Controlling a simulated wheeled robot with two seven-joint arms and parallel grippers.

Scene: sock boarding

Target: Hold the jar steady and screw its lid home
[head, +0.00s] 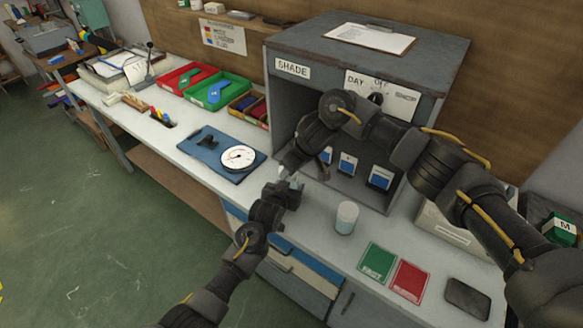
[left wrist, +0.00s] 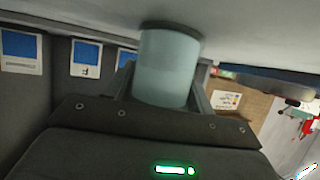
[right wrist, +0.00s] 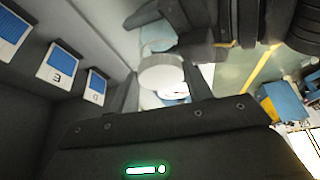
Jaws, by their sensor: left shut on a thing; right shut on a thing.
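The jar (left wrist: 168,68) is a pale blue cylinder between my left gripper's fingers (left wrist: 162,92), close over the white counter. It looks upside down in the left wrist view, and the gripper hides its upper end. In the head view my left gripper (head: 293,184) is in front of the shade box and mostly covers the jar. My right gripper (head: 297,162) is just above it. In the right wrist view a round white lid (right wrist: 160,74) sits between my right gripper's fingers (right wrist: 164,88). I cannot tell whether lid and jar touch or how the threads sit.
A second pale jar-like container (head: 346,219) stands free on the counter to the right. Green (head: 378,262) and red (head: 409,281) cards lie nearer the front. A blue mat (head: 200,148) with a white dial (head: 238,157) lies left. The grey shade box (head: 282,108) stands behind.

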